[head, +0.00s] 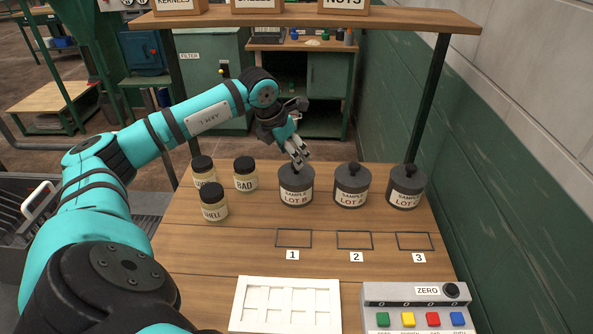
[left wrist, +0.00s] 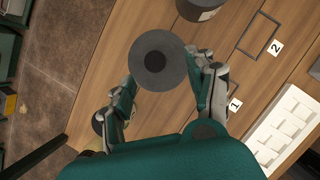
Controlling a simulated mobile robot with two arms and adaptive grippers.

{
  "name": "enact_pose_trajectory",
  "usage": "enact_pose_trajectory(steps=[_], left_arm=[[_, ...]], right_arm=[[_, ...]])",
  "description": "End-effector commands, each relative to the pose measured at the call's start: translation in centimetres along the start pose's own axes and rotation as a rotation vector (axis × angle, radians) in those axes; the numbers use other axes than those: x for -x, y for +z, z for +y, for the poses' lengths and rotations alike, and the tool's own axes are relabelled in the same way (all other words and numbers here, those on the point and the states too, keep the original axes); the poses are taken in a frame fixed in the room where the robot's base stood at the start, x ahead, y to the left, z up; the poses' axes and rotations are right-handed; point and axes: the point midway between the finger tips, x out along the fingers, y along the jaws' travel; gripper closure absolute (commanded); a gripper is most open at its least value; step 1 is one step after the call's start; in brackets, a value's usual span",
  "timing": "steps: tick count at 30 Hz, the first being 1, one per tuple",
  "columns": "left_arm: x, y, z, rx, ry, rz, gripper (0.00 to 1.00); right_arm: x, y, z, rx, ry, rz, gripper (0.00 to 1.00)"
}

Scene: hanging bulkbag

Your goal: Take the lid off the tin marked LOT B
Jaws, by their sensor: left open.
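The tin marked LOT B (head: 296,196) stands upright on the wooden bench, leftmost in a row of three dark grey tins. Its round dark lid with a central knob (left wrist: 155,61) shows from above in the left wrist view, and the lid sits on the tin. My left gripper (head: 299,160) is right above this tin, pointing down. In the left wrist view its open fingers (left wrist: 167,80) are spread to either side of the lid, with nothing held. My right gripper is not in view.
Two similar lidded tins (head: 351,187) (head: 405,187) stand to the right. Several black-capped jars (head: 214,204) stand close on the left. In front are numbered outlines (head: 293,239), a white tray (head: 239,305) and a button panel (head: 415,303). A shelf (head: 300,18) spans above.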

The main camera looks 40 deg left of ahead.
Motion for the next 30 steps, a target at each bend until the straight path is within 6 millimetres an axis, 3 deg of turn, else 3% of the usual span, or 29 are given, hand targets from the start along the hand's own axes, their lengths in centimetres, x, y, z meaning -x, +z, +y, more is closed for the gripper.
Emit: enact_pose_trajectory(steps=[12, 20, 30], left_arm=[[-4.9, 0.2, 0.7, 0.001, -0.002, 0.001, 0.43], [-5.3, 0.1, 0.7, 0.000, 0.001, 0.000, 0.43], [-5.2, 0.2, 0.7, 0.000, 0.000, 0.000, 0.86]], right_arm=[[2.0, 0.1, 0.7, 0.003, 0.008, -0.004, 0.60], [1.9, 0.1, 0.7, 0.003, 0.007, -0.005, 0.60], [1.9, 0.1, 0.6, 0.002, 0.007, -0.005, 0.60]])
